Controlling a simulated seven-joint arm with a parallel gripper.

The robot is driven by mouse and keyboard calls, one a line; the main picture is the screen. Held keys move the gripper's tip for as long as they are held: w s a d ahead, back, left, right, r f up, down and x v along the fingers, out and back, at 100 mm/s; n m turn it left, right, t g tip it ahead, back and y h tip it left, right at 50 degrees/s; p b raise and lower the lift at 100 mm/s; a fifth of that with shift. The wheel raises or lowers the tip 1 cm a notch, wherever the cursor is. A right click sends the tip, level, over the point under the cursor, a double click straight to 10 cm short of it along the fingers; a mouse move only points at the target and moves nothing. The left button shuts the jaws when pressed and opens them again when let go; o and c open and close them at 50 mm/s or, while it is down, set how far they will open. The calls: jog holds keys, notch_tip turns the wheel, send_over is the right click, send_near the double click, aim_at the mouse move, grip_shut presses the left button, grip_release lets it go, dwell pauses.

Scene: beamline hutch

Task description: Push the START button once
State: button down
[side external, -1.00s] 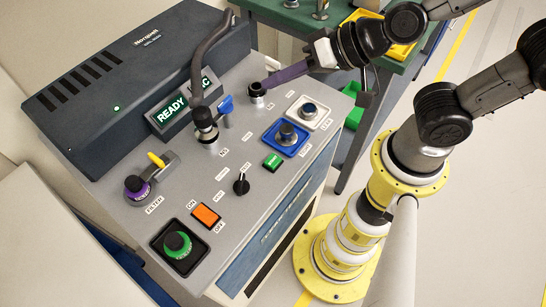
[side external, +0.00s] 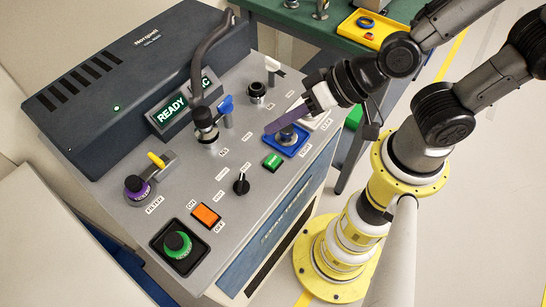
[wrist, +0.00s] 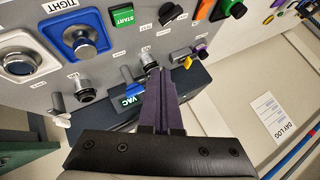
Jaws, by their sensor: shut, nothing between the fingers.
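The START button (side external: 272,161) is a small green rectangular push button on the grey sloping panel, between the blue-framed round button and the black rotary knob. It also shows at the top of the wrist view (wrist: 123,18), where its white START lettering is readable. My gripper (side external: 268,131) has purple fingers, closed together and empty. In the side view its tips appear above the panel, just behind the START button, and the fingers partly cover the blue-framed button. In the wrist view the fingertips (wrist: 163,72) appear below the START button and to its right, apart from it.
Near START are the blue-framed button (side external: 288,138), a black rotary knob (side external: 241,183) and an orange button (side external: 206,215). A blue-handled valve (side external: 226,108) and a hose stand upright behind. A lit READY display (side external: 171,110) is further back.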

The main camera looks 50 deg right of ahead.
aim_at(279, 161)
jog(key=shift+f, duration=4.1)
jog(key=shift+f, duration=0.15)
jog(key=shift+f, duration=0.25)
jog(key=shift+f, duration=0.45)
jog(key=shift+r, duration=0.85)
jog(key=shift+r, duration=0.15)
jog(key=shift+r, duration=2.4)
